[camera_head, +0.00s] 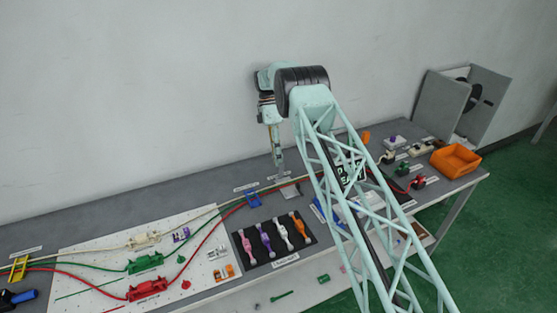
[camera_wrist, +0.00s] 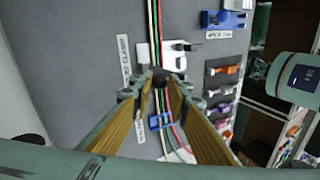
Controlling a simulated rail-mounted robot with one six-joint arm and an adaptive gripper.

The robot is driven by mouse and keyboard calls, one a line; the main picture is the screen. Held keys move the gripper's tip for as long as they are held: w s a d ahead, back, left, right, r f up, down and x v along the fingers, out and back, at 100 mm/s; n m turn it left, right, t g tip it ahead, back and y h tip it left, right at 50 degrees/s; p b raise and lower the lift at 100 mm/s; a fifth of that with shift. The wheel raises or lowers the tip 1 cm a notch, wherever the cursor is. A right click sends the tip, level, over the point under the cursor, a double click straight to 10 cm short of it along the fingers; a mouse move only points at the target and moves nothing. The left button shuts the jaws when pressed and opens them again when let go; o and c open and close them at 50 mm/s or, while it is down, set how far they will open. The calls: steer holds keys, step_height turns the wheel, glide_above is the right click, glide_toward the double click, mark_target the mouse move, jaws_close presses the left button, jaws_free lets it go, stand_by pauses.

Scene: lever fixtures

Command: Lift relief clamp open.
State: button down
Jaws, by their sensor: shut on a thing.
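The relief clamp is a pale fixture (camera_wrist: 176,54) beside the cables in the wrist view, next to a label partly reading "CLAMP". A dark round knob (camera_wrist: 160,76) shows between my fingertips and appears to be the end of its lever; the lever itself is mostly hidden. My gripper (camera_wrist: 160,84) is shut on this knob, its brown-padded fingers reaching in from both sides. In the head view my gripper (camera_head: 280,168) points down over the pale clamp (camera_head: 290,191) near the back of the bench. I cannot tell the lever's exact angle.
Red, green and white cables (camera_wrist: 155,30) run past the clamp. A blue cable holder (camera_head: 253,198) stands left of it. An orange bin (camera_head: 455,160) stands at the right end.

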step_height(320, 180, down, 2)
steer(key=shift+s+f, duration=0.15)
steer(key=c, duration=2)
jaws_free()
steer(key=shift+w+f, duration=0.15)
steer(key=shift+w, duration=0.1)
steer(key=shift+a, duration=0.1)
steer(key=shift+c, duration=1.1)
steer(key=shift+r, duration=0.25)
steer(key=shift+c, duration=0.2)
steer(key=shift+a+r, duration=0.15)
steer(key=shift+r, duration=0.6)
steer(key=shift+c, duration=1.4)
steer(key=r, duration=0.9)
steer(key=shift+d, duration=0.3)
steer(key=shift+r, duration=0.1)
